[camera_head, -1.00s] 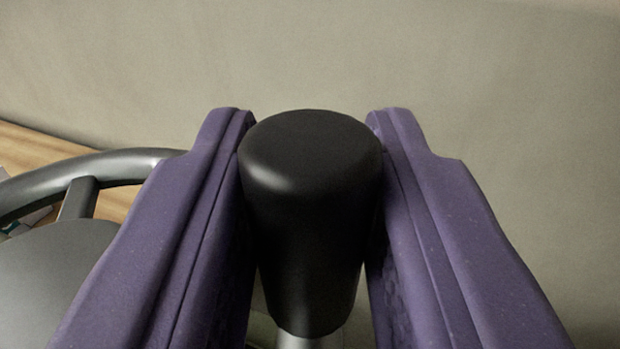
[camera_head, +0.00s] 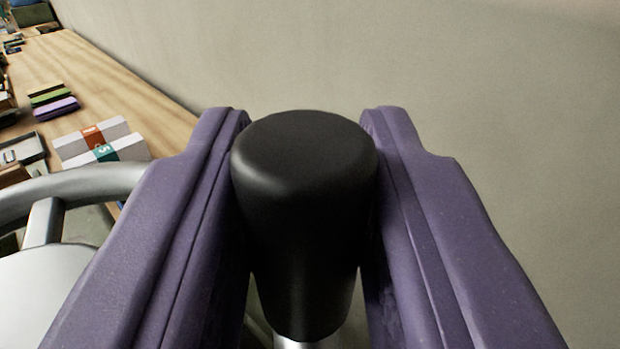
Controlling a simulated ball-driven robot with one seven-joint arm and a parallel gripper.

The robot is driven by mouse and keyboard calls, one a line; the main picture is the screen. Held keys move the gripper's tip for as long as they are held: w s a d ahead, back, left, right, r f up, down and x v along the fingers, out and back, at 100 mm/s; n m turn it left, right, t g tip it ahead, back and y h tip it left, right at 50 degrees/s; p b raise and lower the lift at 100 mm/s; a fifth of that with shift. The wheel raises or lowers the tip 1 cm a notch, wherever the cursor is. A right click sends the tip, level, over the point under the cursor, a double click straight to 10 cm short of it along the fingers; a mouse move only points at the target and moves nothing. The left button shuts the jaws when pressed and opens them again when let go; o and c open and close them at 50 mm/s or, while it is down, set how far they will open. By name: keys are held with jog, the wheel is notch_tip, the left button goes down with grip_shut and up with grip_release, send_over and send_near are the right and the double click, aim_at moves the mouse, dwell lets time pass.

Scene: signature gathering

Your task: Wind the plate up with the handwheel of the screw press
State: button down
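The handwheel's black handle knob (camera_head: 305,215) stands between the two purple fingers of my gripper (camera_head: 304,150). The fingers are shut on it, one on each side, and its rounded top shows between the fingertips. A bit of the pale metal stem shows under the knob at the bottom edge. The grey rim of the handwheel (camera_head: 90,185) curves in at the left, with a spoke (camera_head: 43,222) and a light grey round part (camera_head: 40,290) inside it. My left finger hides the rest of the rim. The plate is not in view.
A wooden table (camera_head: 120,85) runs back at the upper left. On it lie banded paper bundles (camera_head: 98,142), a purple block (camera_head: 56,108) with a green one behind it, and a grey tray (camera_head: 22,148). A plain wall (camera_head: 500,130) fills the right.

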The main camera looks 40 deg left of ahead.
jog(key=shift+a+r, duration=0.15)
jog(key=shift+a, duration=0.05)
jog(key=c, duration=1)
grip_release()
jog(key=shift+o, duration=0.2)
jog(key=shift+w+a, duration=0.1)
jog(key=shift+a, duration=0.05)
jog(key=shift+v, duration=3.9)
